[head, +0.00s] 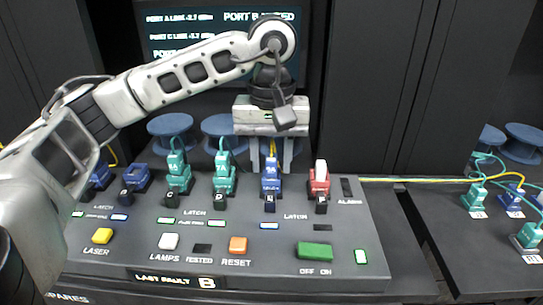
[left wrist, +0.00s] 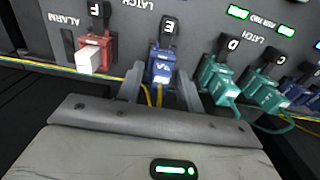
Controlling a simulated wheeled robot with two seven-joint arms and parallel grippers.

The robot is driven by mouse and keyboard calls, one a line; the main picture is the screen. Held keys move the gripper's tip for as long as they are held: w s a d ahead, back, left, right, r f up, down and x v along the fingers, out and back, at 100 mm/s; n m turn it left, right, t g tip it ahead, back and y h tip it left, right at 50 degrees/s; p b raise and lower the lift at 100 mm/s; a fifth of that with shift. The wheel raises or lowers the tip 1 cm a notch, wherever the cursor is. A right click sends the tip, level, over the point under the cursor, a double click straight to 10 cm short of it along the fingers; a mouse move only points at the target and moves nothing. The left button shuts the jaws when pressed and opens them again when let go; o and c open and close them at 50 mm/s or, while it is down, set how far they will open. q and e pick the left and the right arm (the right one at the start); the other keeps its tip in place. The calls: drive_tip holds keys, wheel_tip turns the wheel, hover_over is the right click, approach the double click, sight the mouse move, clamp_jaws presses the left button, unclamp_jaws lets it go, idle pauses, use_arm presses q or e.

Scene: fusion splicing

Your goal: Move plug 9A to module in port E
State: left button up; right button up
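Plug 9A (head: 271,168) is blue with a yellow cable and stands upright at the blue module (head: 271,187) in port E. In the left wrist view plug 9A (left wrist: 161,70) shows beside the black E latch (left wrist: 167,33); how deep it sits I cannot tell. My left gripper (head: 271,157) points down just behind and above the plug. In the left wrist view its two fingers (left wrist: 160,90) are apart, one on each side of the plug and cable, with narrow gaps visible. My right gripper is not in view.
Teal plugs 7A (head: 224,168) and 8A (head: 177,166) stand to the left. A red module (head: 319,180) with a white cap is close on the right. Blue spools (head: 172,125) stand behind the panel.

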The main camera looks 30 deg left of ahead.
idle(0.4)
use_arm(q)
wheel_tip(320, 180, up, 3)
drive_tip(key=shift+f, duration=0.1)
wheel_tip(320, 180, up, 13)
drive_tip(key=p, duration=0.4)
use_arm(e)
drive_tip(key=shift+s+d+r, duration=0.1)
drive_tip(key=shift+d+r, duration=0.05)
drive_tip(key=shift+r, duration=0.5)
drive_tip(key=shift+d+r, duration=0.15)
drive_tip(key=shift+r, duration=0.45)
